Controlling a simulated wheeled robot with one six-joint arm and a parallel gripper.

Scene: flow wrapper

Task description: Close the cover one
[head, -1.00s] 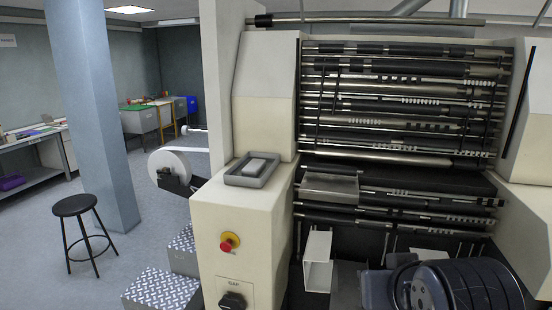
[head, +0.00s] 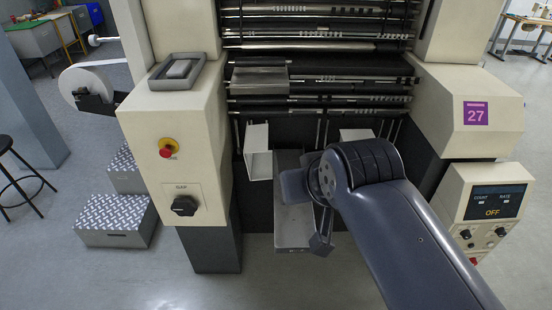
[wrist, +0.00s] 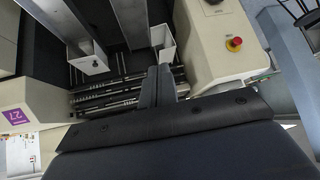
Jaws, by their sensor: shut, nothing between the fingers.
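The flow wrapper stands ahead with its roller bay (head: 320,75) exposed, and no part is plainly marked as cover one. Two white open-ended box-shaped parts hang under the rollers, a left one (head: 257,152) and a right one (head: 355,134). Both white parts also show in the wrist view. A long grey metal panel (head: 292,225) stands low in the middle. My gripper (head: 320,245) is low in front of the machine, close to the grey panel, partly hidden by my arm. In the wrist view my gripper (wrist: 158,85) shows its two fingers together and empty.
A cream cabinet with a red stop button (head: 167,148) and a black rotary switch (head: 185,205) stands left. A control box (head: 490,212) reading OFF is at right, below a purple 27 sign (head: 476,113). Metal steps (head: 115,222) and a stool (head: 10,165) stand left on open floor.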

